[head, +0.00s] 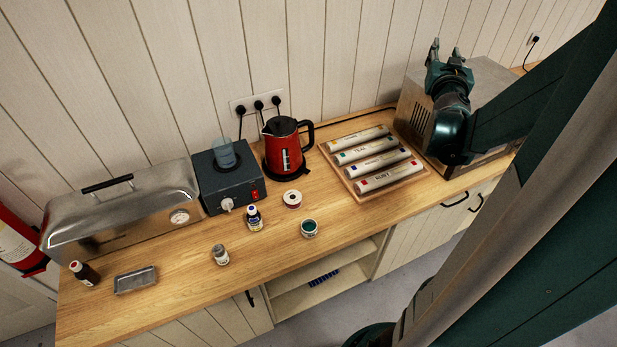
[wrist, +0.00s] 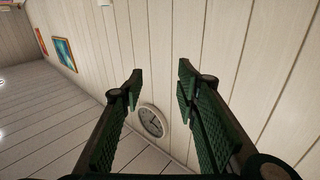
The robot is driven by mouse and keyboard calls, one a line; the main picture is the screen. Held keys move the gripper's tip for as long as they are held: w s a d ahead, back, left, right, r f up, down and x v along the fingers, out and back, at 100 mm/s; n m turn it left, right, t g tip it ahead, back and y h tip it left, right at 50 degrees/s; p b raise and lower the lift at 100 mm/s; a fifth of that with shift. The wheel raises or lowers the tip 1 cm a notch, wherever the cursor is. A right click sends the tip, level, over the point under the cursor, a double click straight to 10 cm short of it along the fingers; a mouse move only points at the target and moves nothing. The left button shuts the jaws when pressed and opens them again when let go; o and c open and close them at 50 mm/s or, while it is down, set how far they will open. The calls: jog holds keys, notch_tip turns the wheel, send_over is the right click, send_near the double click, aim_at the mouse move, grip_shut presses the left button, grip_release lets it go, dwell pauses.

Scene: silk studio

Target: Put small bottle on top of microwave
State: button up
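A darker bottle with a reddish cap (head: 84,273) is at the far left; I cannot tell which bottle the task means. The microwave (head: 492,84), a steel box with side vents, stands at the right end of the counter, partly hidden by my arm. My gripper (head: 446,56) is raised over the microwave's left part, pointing up, far from the bottles. In the wrist view its fingers (wrist: 160,88) are apart and empty.
Bare wood surrounds the blue-labelled bottle's front.

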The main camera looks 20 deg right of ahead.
jog(key=s+a+f+n+g+y, duration=0.2)
jog(key=a+g+y, duration=0.15)
jog(key=a, duration=2.05)
jog(key=s+a+f+n+g+y, duration=0.1)
jog(key=s+a, duration=0.4)
jog(key=a, duration=0.5)
jog(key=s+a+f+n+g+y, duration=0.1)
jog(key=s+a+f+n+y, duration=0.2)
jog(key=a, duration=0.6)
jog(key=s+a+f+n+g+y, duration=0.1)
jog(key=s+a+f+n+y, duration=0.1)
jog(key=s+a+f+y, duration=0.2)
jog(key=s+a+f, duration=0.2)
jog(key=s+a, duration=0.2)
jog(key=a, duration=0.2)
jog(key=shift+a+f+n, duration=0.15)
jog(key=shift+a+n, duration=0.15)
jog(key=shift+n, duration=0.1)
